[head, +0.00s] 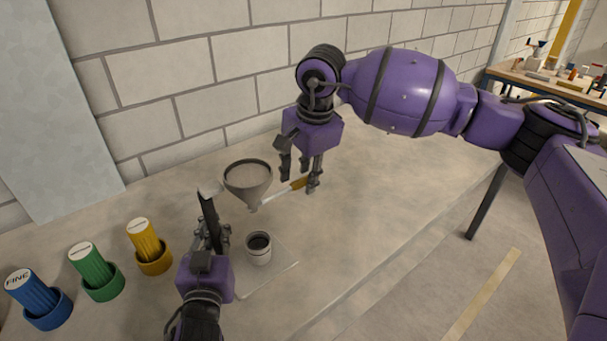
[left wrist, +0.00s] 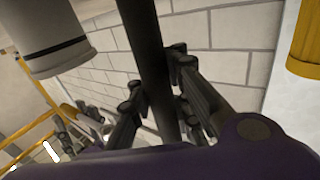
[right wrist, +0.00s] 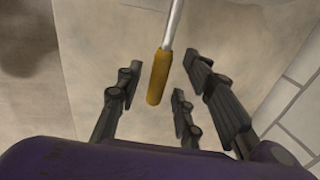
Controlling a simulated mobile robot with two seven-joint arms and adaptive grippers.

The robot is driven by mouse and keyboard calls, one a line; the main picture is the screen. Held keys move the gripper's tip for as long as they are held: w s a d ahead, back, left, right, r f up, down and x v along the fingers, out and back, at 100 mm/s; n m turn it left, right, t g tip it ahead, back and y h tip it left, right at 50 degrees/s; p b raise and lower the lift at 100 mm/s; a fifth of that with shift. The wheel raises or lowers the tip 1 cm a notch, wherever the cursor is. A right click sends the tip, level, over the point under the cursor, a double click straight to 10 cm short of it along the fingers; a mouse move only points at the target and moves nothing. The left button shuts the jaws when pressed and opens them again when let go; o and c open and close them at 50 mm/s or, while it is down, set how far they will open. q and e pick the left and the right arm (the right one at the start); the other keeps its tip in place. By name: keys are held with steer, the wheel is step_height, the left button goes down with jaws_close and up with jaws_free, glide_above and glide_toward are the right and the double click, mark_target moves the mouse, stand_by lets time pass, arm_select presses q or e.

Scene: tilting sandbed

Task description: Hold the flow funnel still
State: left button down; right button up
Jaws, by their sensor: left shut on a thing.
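The grey flow funnel (head: 248,184) stands upright, wide mouth up, above and slightly left of a small cup (head: 258,250) with dark contents. A dark upright post (head: 208,208) stands just left of the funnel; its join to the funnel is not clear. My left gripper (head: 210,236) is shut on this post, which also runs between the fingers in the left wrist view (left wrist: 148,60). A tool with a yellow handle (head: 298,184) and pale shaft lies right of the funnel. My right gripper (head: 300,182) is open, its fingers around the handle (right wrist: 158,78) without visibly closing on it.
Blue (head: 34,292), green (head: 92,266) and yellow (head: 145,240) cylinders stand in matching round holders at the left. A pale tray (head: 278,278) lies under the cup. The bench right of my right gripper is clear. A block wall (head: 180,70) stands behind.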

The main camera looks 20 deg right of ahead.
jaws_close()
stand_by(0.3)
steer(key=shift+s+m+h, duration=0.5)
steer(key=shift+s+m, duration=2.05)
steer(key=shift+m, duration=0.35)
jaws_free()
